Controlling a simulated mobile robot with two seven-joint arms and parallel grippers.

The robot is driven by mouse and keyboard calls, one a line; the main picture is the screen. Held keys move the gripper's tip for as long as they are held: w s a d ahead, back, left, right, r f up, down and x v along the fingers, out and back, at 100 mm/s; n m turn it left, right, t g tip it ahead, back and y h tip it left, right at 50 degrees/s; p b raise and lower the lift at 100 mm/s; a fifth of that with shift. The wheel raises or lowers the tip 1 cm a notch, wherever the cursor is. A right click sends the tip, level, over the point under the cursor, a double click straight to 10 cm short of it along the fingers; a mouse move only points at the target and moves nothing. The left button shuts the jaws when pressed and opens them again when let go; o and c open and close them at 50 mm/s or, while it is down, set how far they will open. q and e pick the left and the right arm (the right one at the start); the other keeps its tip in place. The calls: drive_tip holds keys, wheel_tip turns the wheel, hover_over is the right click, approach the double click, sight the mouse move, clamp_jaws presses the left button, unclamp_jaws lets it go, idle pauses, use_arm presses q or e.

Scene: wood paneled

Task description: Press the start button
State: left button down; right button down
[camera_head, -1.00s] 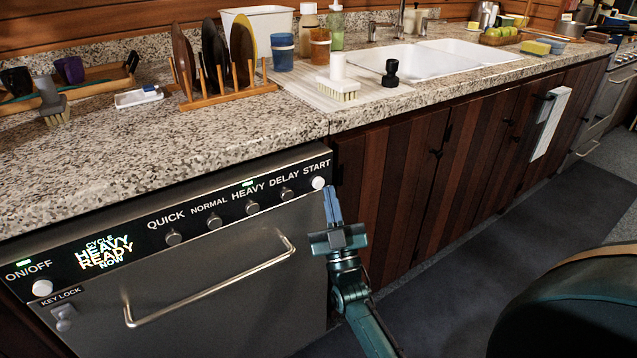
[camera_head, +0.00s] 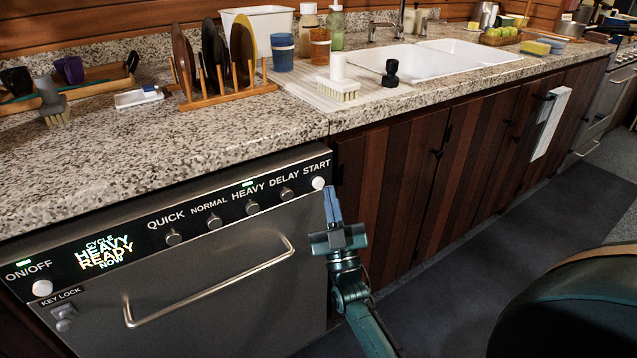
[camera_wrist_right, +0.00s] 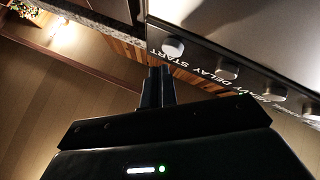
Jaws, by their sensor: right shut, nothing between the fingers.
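The start button (camera_head: 318,183) is a round white knob at the right end of the dishwasher's black control panel, under the word START. In the right wrist view the start button (camera_wrist_right: 173,47) shows just beyond and right of the fingertips. My right gripper (camera_head: 332,190) is shut and empty, its fingers pointing up beside the button, slightly to its right. In the wrist view the right gripper (camera_wrist_right: 158,70) shows a small gap to the button; I cannot tell the exact depth. The dishwasher (camera_head: 200,290) display reads CYCLE HEAVY READY NOW. My left gripper is not in view.
Other knobs sit left of the button, with a white on/off button (camera_head: 42,288) at far left. The bar handle (camera_head: 210,285) sticks out below. The granite countertop (camera_head: 150,160) overhangs the panel. Wooden cabinets (camera_head: 400,190) stand to the right.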

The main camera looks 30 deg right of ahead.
drive_tip(key=shift+w, duration=0.15)
drive_tip(key=shift+w+b, duration=0.3)
